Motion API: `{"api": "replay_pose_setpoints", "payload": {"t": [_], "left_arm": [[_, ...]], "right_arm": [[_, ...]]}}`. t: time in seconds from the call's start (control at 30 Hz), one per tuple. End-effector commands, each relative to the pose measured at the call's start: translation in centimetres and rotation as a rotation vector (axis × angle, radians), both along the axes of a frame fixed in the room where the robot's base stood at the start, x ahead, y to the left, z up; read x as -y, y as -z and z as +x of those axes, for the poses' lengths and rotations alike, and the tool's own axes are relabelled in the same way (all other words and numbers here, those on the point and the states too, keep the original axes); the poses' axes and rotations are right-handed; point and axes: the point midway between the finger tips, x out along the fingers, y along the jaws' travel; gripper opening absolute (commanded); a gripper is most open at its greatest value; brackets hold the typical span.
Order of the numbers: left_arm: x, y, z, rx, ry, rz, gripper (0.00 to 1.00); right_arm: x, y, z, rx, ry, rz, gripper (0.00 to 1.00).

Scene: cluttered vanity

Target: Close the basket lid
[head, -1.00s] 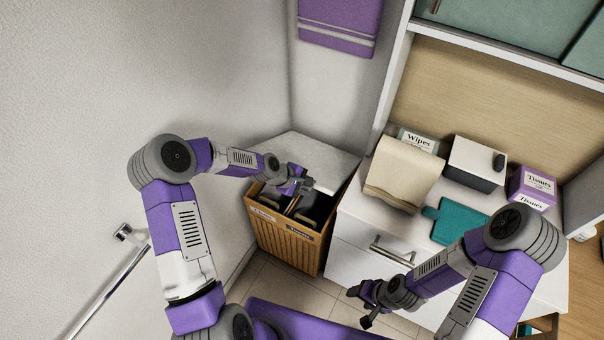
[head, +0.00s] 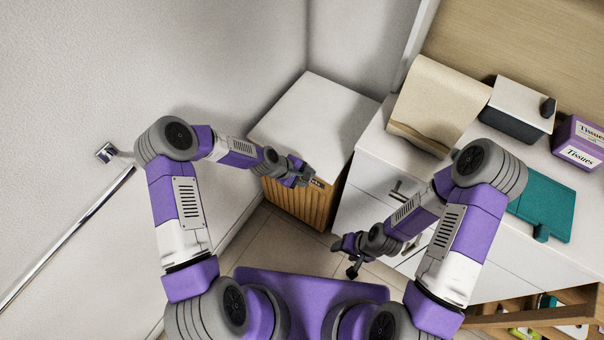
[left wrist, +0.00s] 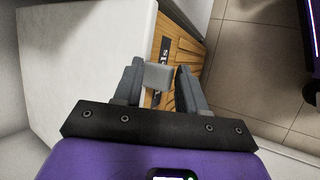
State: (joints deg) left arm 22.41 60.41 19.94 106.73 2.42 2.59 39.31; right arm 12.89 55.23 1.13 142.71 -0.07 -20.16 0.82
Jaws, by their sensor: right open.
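The basket (head: 300,205) is a wooden slatted box in the corner, left of the white cabinet. Its white lid (head: 315,110) lies flat over the top and no opening shows. The lid also fills the left of the left wrist view (left wrist: 85,60), with the slatted front (left wrist: 183,50) beside it. My left gripper (head: 306,176) is at the lid's front edge. In the left wrist view its fingers stand apart, with a small grey tab (left wrist: 158,76) between them; whether they grip it is unclear. My right gripper (head: 345,256) is open and empty, in front of the cabinet.
The white drawer cabinet (head: 367,165) stands close to the basket's right. It carries a beige folded item (head: 432,105), a grey box with a white top (head: 518,110), tissues (head: 578,145) and a teal board (head: 540,205). A towel bar (head: 70,235) is on the left wall.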

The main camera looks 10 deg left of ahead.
Motion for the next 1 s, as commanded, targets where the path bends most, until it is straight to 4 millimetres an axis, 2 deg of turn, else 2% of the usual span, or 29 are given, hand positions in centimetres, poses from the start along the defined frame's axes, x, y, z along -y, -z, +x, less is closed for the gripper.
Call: {"api": "replay_pose_setpoints", "payload": {"t": [0.03,0.43,0.8,1.0], "left_arm": [[0.5,-0.7,0.7,0.021,0.0,-0.006,0.43],[0.0,-1.2,0.5,0.02,-0.002,-0.004,0.43],[-3.4,-5.6,-1.2,0.014,-0.005,-0.002,0.43],[-4.1,-6.5,-1.7,0.012,-0.001,-0.003,0.43]], "right_arm": [[0.0,-0.1,0.0,0.0,0.0,0.0,0.6],[0.0,-0.3,0.0,0.0,0.0,0.0,0.6],[0.0,-2.1,0.0,0.0,0.0,0.0,0.6],[0.0,-2.3,0.0,0.0,0.0,0.0,0.6]]}}
